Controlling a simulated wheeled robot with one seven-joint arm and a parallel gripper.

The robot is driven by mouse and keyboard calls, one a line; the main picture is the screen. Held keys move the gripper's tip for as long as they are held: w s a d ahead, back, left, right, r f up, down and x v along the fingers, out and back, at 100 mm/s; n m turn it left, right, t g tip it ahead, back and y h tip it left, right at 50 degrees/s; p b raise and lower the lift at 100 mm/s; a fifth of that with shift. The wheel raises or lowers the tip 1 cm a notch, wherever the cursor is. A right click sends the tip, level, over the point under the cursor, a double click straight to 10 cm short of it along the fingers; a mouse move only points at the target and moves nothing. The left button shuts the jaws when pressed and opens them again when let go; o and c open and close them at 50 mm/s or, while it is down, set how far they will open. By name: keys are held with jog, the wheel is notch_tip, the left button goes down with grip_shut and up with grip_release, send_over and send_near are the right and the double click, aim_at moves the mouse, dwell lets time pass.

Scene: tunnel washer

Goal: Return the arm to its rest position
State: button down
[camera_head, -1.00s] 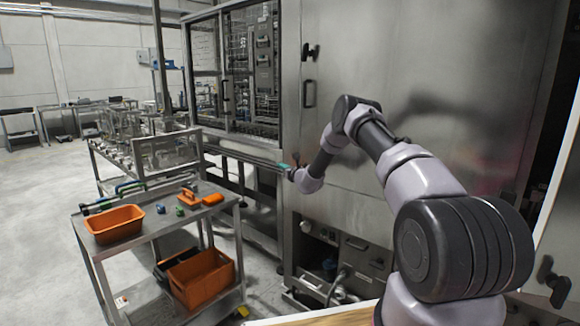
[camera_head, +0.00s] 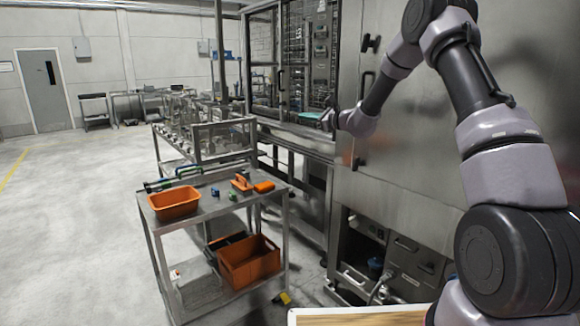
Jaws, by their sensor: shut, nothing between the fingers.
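My arm comes in from the right edge, bends at a raised elbow near the top right, and reaches down and left. My gripper (camera_head: 329,117) is small and dark at its far end, in front of the washer's left corner. It looks shut, with nothing seen held in it. A flat teal thing (camera_head: 308,115) shows just left of the gripper; I cannot tell whether they touch. The large steel washer (camera_head: 420,140) stands behind the arm, with a dark door handle (camera_head: 366,90). Part of the washer front is hidden by my arm.
A steel cart (camera_head: 215,208) stands left of the washer, with an orange tray (camera_head: 175,203) on top and an orange crate (camera_head: 249,262) below. Another cart (camera_head: 205,153) with metal parts stands behind it. Open floor (camera_head: 75,215) lies to the left.

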jog(key=s+r+n+g+h, duration=0.1)
jog(key=s+r+n+g, duration=0.35)
jog(key=s, duration=0.75)
jog(key=s+r+n+g+h, duration=0.1)
jog(key=s+r+n+g, duration=0.1)
jog(key=s+r+n, duration=0.8)
jog(key=s+d+f+h, duration=0.1)
jog(key=s+d+h, duration=0.2)
jog(key=s+d, duration=0.3)
jog(key=s+d+f+n+t+h, duration=0.1)
jog(key=s+d+h, duration=0.2)
jog(key=s, duration=1)
jog(key=s+d+f+n+t+h, duration=0.1)
jog(key=s+d+h, duration=0.2)
jog(key=s+d, duration=0.6)
jog(key=shift+s+f, duration=0.2)
jog(key=shift+f, duration=0.2)
